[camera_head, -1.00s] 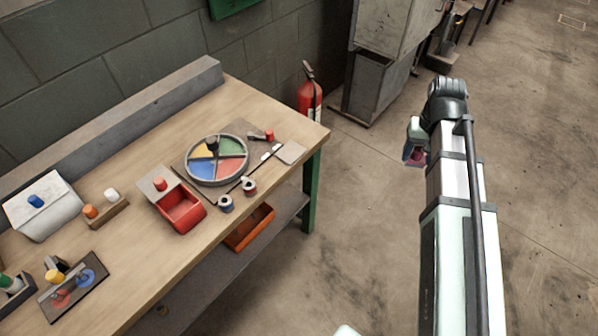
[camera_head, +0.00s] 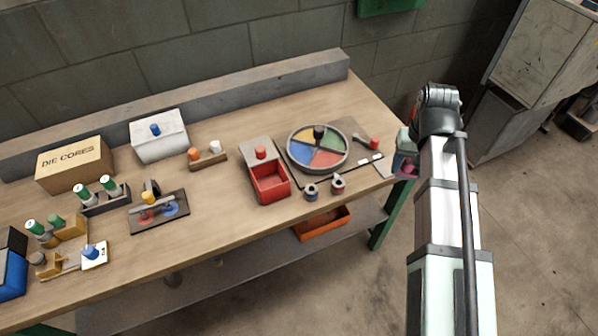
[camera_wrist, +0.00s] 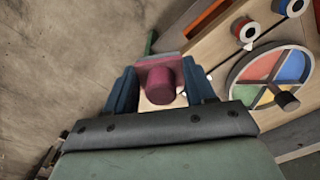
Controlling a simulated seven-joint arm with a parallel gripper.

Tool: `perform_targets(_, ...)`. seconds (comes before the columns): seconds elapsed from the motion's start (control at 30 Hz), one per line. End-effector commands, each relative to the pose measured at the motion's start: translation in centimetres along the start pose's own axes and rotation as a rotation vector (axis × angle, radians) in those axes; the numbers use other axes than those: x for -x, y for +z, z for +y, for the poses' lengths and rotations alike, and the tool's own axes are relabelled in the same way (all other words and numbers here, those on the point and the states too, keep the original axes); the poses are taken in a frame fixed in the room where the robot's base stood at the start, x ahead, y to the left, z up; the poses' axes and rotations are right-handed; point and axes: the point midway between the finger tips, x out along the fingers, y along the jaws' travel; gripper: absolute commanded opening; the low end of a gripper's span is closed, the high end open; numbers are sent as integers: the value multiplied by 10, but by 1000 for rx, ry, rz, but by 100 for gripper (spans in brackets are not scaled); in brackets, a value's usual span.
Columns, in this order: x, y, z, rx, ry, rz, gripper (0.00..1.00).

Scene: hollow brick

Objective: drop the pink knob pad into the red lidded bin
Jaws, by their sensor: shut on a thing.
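The pink knob pad (camera_wrist: 160,84) is held between the two blue fingers of my gripper (camera_wrist: 163,92) in the wrist view. In the head view my gripper (camera_head: 405,160) is at the right end of the workbench, and the pad shows there only as a small pink patch, partly hidden. The red lidded bin (camera_head: 270,184) stands on the bench to the left of my gripper. Its front compartment is uncovered and looks empty. A lid with a red knob (camera_head: 261,153) covers or rests at its back part.
A round four-coloured tray (camera_head: 317,148) stands between the bin and my gripper. Two small spools (camera_head: 311,191) lie in front of it. A white box (camera_head: 158,137), a "DIE CORES" box (camera_head: 75,164) and small fixtures fill the left. A low ledge (camera_head: 250,90) runs along the back.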

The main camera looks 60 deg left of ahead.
Motion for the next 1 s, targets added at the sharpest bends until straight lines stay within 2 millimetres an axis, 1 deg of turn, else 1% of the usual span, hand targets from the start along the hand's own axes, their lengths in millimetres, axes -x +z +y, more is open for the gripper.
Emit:
perform_targets(0.03,2,-2,-18,27,0,0,26)
perform_targets(0.1,3,-3,-39,61,0,0,26)
perform_targets(0.27,8,-4,-89,136,0,0,26)
perform_targets(0.3,9,-3,-101,156,0,0,26)
perform_targets(0.47,13,1,-151,230,0,-1,26)
perform_targets(0.5,14,2,-164,248,0,-1,26)
perform_targets(0.8,24,20,-257,337,0,0,26)
perform_targets(1.0,32,34,-309,335,0,0,26)
